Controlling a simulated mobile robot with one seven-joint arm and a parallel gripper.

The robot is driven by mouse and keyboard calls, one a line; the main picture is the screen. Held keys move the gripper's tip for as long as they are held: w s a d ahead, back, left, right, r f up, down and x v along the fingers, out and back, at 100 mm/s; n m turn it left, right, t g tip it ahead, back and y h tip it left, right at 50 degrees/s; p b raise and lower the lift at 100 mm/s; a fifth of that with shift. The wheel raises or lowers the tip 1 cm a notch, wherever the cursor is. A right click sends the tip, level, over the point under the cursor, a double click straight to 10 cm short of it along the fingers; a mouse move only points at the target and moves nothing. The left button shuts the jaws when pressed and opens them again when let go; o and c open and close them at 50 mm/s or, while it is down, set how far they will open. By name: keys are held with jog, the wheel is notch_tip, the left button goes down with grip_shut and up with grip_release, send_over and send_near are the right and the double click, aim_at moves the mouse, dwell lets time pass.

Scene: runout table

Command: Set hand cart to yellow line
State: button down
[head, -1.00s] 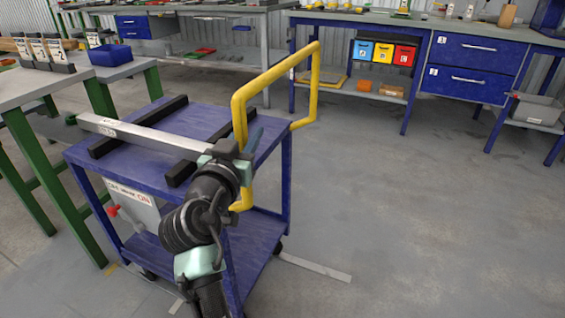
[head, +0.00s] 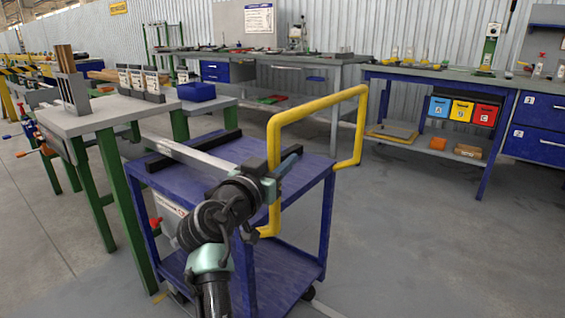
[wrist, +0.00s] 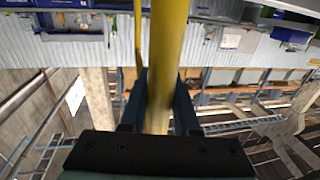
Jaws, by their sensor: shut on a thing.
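The hand cart is blue, with a top deck (head: 185,180), a lower shelf (head: 283,272) and a yellow tube handle (head: 318,105) on its right side. A long grey metal bar lies across black strips on the deck. My gripper (head: 280,170) is at the near upright of the handle. In the wrist view the yellow tube (wrist: 168,60) runs between both fingers, and my gripper (wrist: 160,105) is shut on it. My arm hides part of the cart's near side. I cannot make out a clear yellow line on the floor.
A grey table with green legs (head: 112,118) stands close along the cart's left side. Workbenches (head: 435,82) line the back, with coloured bins (head: 462,111) under one. The floor right of the cart (head: 420,250) is clear. A small yellow mark (head: 158,297) shows by the cart's lower left.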

jog(key=shift+a, duration=0.1)
jog(key=c, duration=0.7)
grip_release()
jog(key=shift+s, duration=0.15)
jog(key=p+v, duration=0.3)
jog(key=v, duration=0.9)
jog(key=shift+s+a, duration=0.1)
jog(key=shift+s, duration=0.25)
jog(key=s+d+r+n+t+y, duration=0.1)
jog(key=s+d+r+t+y, duration=0.15)
jog(key=r, duration=0.65)
jog(key=s+d+r+n+t+y, duration=0.1)
jog(key=s+d+r+t+y, duration=0.15)
jog(key=r, duration=0.55)
jog(key=s+d+r+n+t+y, duration=0.25)
jog(key=s+r+t, duration=0.35)
jog(key=s+r, duration=0.8)
jog(key=shift+h, duration=0.25)
notch_tip(320, 180, up, 35)
jog(key=p, duration=3.6)
jog(key=shift+w+d+f, duration=0.15)
jog(key=shift+d+f, duration=0.05)
jog(key=shift+f, duration=0.05)
